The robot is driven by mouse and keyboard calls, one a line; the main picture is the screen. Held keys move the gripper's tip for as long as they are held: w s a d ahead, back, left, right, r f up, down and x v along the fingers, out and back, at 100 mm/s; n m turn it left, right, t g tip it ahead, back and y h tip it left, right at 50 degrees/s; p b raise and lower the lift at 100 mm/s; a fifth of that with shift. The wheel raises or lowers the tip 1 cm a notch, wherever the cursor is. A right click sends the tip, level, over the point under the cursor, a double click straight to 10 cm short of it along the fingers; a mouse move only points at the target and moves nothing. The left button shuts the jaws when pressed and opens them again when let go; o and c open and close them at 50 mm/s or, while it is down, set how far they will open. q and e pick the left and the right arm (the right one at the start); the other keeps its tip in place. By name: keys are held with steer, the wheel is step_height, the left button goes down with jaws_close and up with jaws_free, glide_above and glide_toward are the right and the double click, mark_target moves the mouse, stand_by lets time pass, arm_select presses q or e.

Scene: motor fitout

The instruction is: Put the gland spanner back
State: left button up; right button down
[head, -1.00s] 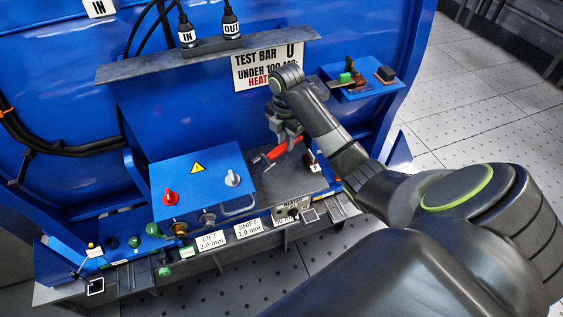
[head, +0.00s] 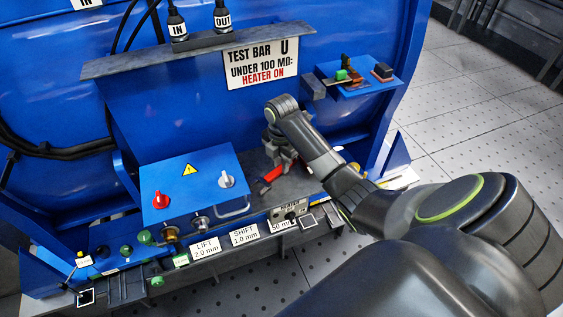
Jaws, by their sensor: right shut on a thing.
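The gland spanner (head: 272,174), a tool with a red handle, is held low over the dark ledge (head: 252,163), just right of the blue switch box. My right gripper (head: 280,165) is shut on it, pointing down from the arm that comes in from the right. The gripper and wrist hide part of the spanner's right side. I cannot tell whether the spanner touches the ledge. My left gripper is not in view.
The blue box (head: 193,187) with a red and a white knob stands close to the left of the spanner. A blue side shelf (head: 362,85) holds small parts. A sign (head: 261,65) hangs above.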

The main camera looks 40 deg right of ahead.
steer(key=c, duration=1.3)
jaws_free()
step_height(320, 180, up, 5)
steer(key=shift+r, duration=0.1)
step_height(320, 180, up, 7)
steer(key=p, duration=0.6)
steer(key=shift+p, duration=0.35)
